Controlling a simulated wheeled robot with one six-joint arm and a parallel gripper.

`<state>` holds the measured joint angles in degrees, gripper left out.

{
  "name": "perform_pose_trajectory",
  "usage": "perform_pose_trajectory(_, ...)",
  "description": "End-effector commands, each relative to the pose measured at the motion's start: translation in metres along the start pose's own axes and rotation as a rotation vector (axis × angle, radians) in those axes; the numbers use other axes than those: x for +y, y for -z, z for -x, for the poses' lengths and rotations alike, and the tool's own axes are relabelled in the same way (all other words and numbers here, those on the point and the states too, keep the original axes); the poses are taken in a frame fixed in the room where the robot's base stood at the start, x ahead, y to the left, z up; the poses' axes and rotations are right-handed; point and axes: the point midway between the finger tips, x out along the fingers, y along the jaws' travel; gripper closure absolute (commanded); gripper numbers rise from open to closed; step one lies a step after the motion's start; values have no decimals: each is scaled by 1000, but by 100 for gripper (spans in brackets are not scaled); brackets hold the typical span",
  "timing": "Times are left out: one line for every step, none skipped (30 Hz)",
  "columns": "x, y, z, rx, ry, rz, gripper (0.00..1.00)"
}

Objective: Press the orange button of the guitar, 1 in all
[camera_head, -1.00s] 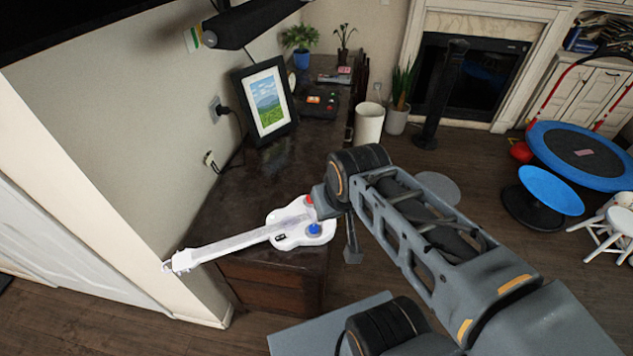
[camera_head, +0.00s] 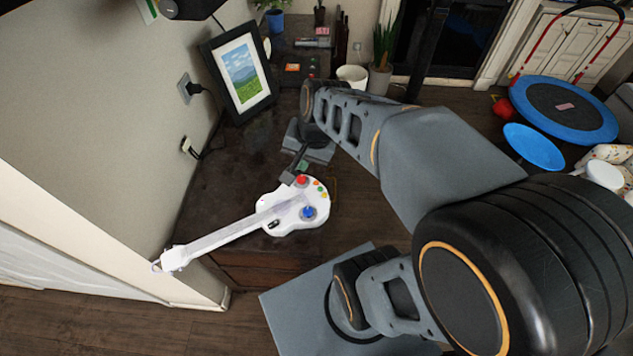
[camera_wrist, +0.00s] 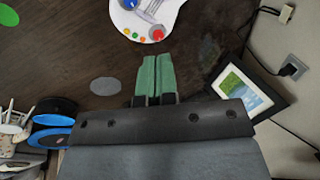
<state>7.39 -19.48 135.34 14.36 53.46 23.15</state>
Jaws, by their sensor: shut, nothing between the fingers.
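The white guitar (camera_head: 285,208) lies on the dark cabinet top, its neck toward the lower left. Its body has a large red button (camera_head: 301,180), a blue knob (camera_head: 308,212) and a few small coloured buttons along the right edge, an orange one (camera_head: 320,190) among them. In the wrist view the guitar (camera_wrist: 175,6) is cut off at the top, with the small orange button (camera_wrist: 134,35) left of the red one. My gripper (camera_wrist: 157,57) is shut and empty, its green fingertips pointing toward the guitar's body edge. In the head view it is just behind the red button; contact cannot be told.
A framed picture (camera_head: 240,75) leans at the wall behind the guitar, beside a wall socket with a plug (camera_head: 187,88). Plants and a white bin (camera_head: 352,76) stand farther back. A blue trampoline (camera_head: 564,108) is on the right. The cabinet top (camera_head: 215,190) around the guitar is mostly clear.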

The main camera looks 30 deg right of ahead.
Motion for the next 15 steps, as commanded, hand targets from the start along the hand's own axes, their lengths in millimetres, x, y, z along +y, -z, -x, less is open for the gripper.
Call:
perform_pose_trajectory(0, 14, -16, -66, 12, -196, 100)
perform_pose_trajectory(-1, 21, -23, -102, 22, -317, 100)
perform_pose_trajectory(-1, 32, -34, -150, 33, -477, 100)
perform_pose_trajectory(-1, 40, -42, -185, 39, -595, 100)
perform_pose_trajectory(0, 48, -50, -221, 45, -713, 100)
perform_pose_trajectory(2, 58, -61, -267, 50, -867, 100)
perform_pose_trajectory(3, 66, -69, -300, 54, -978, 100)
perform_pose_trajectory(5, 73, -78, -335, 55, -1085, 100)
perform_pose_trajectory(8, 83, -88, -378, 55, -1222, 100)
perform_pose_trajectory(11, 90, -96, -409, 56, -1319, 100)
perform_pose_trajectory(13, 96, -103, -439, 55, -1411, 100)
perform_pose_trajectory(17, 104, -113, -477, 54, -1526, 100)
perform_pose_trajectory(20, 110, -119, -504, 52, -1604, 100)
perform_pose_trajectory(23, 115, -126, -529, 50, -1677, 100)
perform_pose_trajectory(27, 121, -133, -560, 48, -1763, 100)
